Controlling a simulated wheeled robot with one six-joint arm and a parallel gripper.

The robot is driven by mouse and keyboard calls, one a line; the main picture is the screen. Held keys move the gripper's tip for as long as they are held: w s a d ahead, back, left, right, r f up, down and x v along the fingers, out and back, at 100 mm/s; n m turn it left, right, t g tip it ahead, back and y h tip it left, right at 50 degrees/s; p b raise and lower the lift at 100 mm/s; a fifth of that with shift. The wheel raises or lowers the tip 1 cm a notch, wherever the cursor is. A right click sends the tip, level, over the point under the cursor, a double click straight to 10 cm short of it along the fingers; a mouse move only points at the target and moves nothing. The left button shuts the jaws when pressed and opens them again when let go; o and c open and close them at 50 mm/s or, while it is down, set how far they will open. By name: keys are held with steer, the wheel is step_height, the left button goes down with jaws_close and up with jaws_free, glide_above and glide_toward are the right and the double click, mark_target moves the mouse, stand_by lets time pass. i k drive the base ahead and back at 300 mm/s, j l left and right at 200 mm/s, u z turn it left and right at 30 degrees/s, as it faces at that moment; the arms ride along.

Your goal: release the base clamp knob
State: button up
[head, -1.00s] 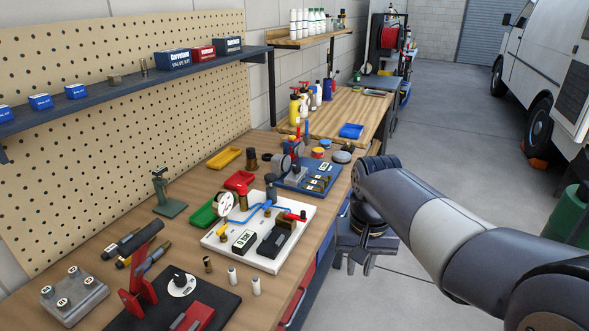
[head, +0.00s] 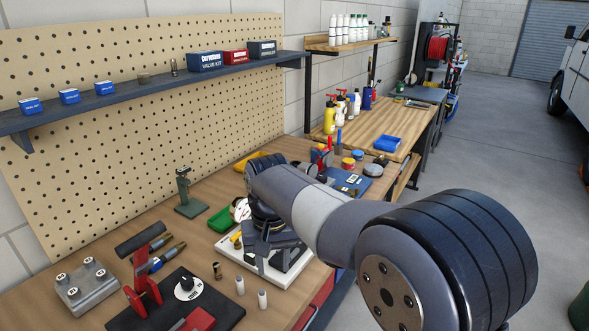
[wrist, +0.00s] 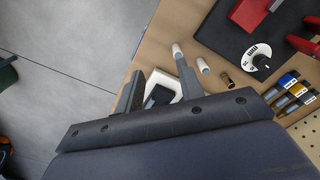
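A black knob on a white round dial (head: 188,287) sits on the black base plate (head: 222,307) at the front of the bench. It also shows at the upper right of the wrist view (wrist: 258,58). A red clamp stand (head: 146,286) rises beside it, and a red block (head: 197,320) lies in front. My gripper (head: 262,256) points down over the white board, behind and right of the knob. In the wrist view its two fingers (wrist: 156,74) are spread apart with nothing held between them. The knob is apart from the fingers.
Two white tubes (head: 240,285) (head: 262,299) and a brass fitting (head: 217,270) stand between my gripper and the base plate. A grey block (head: 87,291) and dark-handled tools (head: 140,238) lie to the left. A green stand (head: 185,195) is behind. The white board (head: 291,267) is partly hidden by my arm.

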mark_target(321, 178)
steer(key=i+l+u, duration=0.2)
steer(key=i+l, duration=0.45)
steer(key=i, duration=0.3)
steer(key=i+l+u, duration=0.15)
steer(key=i+l, duration=0.65)
steer(key=i, duration=0.15)
